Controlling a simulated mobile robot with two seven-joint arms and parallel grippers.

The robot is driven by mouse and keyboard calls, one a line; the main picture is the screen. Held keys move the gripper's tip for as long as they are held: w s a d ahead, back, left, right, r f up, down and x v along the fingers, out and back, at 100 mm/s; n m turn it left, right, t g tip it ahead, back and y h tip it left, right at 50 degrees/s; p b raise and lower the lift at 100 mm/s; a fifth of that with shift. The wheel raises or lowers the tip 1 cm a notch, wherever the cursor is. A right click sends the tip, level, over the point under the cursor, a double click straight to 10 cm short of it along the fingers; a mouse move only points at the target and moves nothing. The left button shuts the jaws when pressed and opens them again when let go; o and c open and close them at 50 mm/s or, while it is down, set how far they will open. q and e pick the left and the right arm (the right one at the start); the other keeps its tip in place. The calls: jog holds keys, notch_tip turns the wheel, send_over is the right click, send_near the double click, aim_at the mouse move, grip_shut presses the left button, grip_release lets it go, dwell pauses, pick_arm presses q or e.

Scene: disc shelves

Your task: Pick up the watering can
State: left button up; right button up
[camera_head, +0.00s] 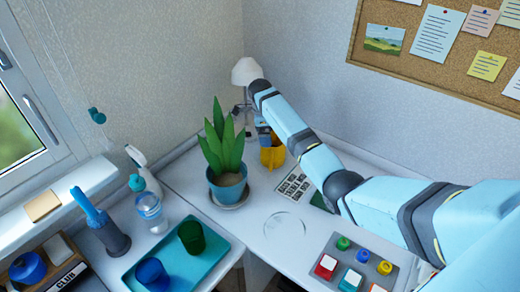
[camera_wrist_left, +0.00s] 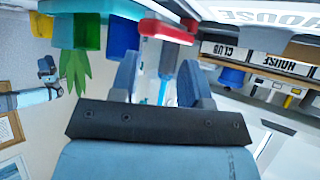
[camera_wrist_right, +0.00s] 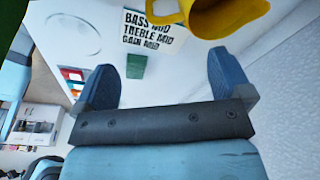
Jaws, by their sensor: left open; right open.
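The yellow watering can (camera_head: 273,155) stands on the white desk, just right of the potted plant and partly hidden by my right arm. In the right wrist view it shows at the top right (camera_wrist_right: 226,20), cut off by the frame edge. My right gripper (camera_wrist_right: 163,82) is open and empty, with the can beyond its right finger and not between the fingers. In the head view this gripper (camera_head: 262,130) is just above and behind the can, mostly hidden by my arm. My left gripper (camera_wrist_left: 157,82) is open and shows in the left wrist view only.
A plant in a blue pot (camera_head: 228,187) stands close left of the can, and a white lamp (camera_head: 246,71) stands behind. A teal tray (camera_head: 218,243) with cups is at the front left. A black-and-white card (camera_head: 293,183) lies right of the plant. A button box (camera_head: 352,266) is at the front.

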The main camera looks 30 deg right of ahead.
aim_at(271, 158)
jog(key=f, duration=0.4)
jog(key=d+f, duration=0.1)
jog(key=f, duration=0.4)
jog(key=d+f, duration=0.1)
jog(key=f, duration=0.3)
jog(key=shift+s+f+b, duration=0.2)
jog(key=shift+f+b, duration=0.1)
jog(key=shift+b, duration=0.05)
jog(key=c, duration=1.3)
jog(key=shift+r, duration=0.1)
jog(key=shift+c, duration=0.2)
jog(key=shift+r, duration=0.1)
